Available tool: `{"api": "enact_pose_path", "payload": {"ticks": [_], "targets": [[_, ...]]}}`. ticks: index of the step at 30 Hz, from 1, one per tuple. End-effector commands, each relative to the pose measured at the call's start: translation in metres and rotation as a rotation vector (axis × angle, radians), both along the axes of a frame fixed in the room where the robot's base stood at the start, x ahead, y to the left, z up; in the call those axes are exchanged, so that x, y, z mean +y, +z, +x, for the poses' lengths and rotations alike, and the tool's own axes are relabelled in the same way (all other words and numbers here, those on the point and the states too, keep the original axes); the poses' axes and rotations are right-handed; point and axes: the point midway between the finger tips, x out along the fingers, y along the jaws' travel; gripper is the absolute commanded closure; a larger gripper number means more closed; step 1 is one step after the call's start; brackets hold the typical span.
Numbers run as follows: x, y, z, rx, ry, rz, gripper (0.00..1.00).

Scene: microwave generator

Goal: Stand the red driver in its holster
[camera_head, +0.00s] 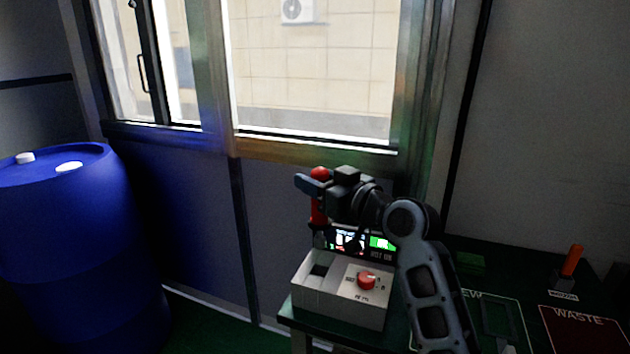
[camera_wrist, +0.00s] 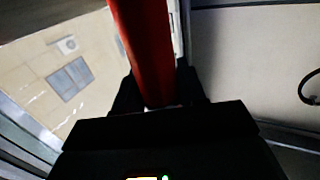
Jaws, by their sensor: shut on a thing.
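The red driver (camera_head: 318,212) is upright in my gripper (camera_head: 313,188), above the left part of a light grey box. Its rounded red top shows above the jaws and its red body below them. In the wrist view the red driver (camera_wrist: 147,50) runs between the dark fingers (camera_wrist: 158,98), which are shut on it. Its lower end is small and dark in the head view, and I cannot tell whether it touches anything. I cannot clearly make out an empty holster for it.
The grey box (camera_head: 338,302) has a dark square (camera_head: 319,270) and a red knob (camera_head: 367,281). A lit display (camera_head: 350,240) is behind it. An orange-handled tool (camera_head: 572,260) stands at the right, behind the WASTE area (camera_head: 585,335). A blue barrel (camera_head: 75,240) stands left.

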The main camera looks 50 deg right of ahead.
Motion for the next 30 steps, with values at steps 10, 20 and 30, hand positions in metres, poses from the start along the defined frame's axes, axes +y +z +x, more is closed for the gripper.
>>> {"api": "enact_pose_path", "payload": {"ticks": [10,20,30], "targets": [[0.000,-0.026,0.000,-0.002,0.001,0.000,0.96],[0.001,-0.049,0.000,-0.003,0.001,0.000,0.96],[0.000,-0.050,0.000,-0.003,0.001,-0.001,0.96]]}}
